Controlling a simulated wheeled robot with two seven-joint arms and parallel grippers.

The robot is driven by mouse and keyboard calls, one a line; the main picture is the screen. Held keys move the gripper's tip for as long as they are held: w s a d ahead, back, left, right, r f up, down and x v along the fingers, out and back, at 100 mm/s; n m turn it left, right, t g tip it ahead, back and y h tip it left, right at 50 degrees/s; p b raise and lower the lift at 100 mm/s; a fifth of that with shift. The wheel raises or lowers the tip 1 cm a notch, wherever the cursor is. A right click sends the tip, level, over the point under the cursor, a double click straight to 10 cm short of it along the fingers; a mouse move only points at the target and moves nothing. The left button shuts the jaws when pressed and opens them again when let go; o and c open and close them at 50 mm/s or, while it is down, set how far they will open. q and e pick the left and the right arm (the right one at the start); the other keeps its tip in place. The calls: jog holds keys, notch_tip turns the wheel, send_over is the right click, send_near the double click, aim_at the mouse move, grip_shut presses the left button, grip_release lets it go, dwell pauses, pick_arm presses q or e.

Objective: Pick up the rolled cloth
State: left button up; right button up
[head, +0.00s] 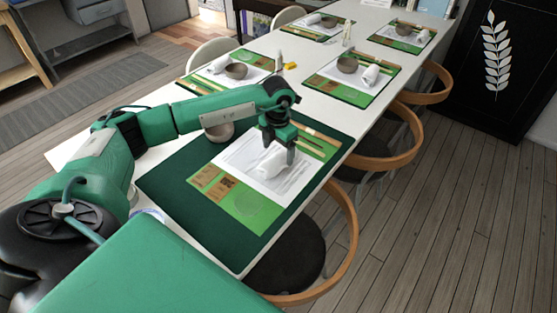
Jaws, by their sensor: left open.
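A white rolled cloth (271,163) lies on the nearest place setting, on the printed paper sheet over the dark green mat (172,186). My left gripper (280,155) points down right at the cloth, with its fingers open. The fingers overlap the cloth's right part in the picture, and I cannot tell whether they touch it. Part of the cloth is hidden behind them. My right gripper is not in the head view.
Farther settings hold more bowls and rolled cloths, such as one cloth (370,75) at the right. A yellow object (291,66) lies mid-table. Wooden-backed chairs (345,237) line the right edge.

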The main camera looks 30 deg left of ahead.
aim_at(279, 156)
pick_arm(q)
notch_tip(279, 156, down, 4)
jog(key=shift+d+r, duration=0.1)
jog(key=shift+r, duration=0.15)
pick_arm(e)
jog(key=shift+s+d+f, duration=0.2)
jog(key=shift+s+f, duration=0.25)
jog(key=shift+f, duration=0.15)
pick_arm(q)
jog(key=c, duration=1.1)
jog(key=shift+o, duration=0.2)
jog(key=shift+r, duration=0.15)
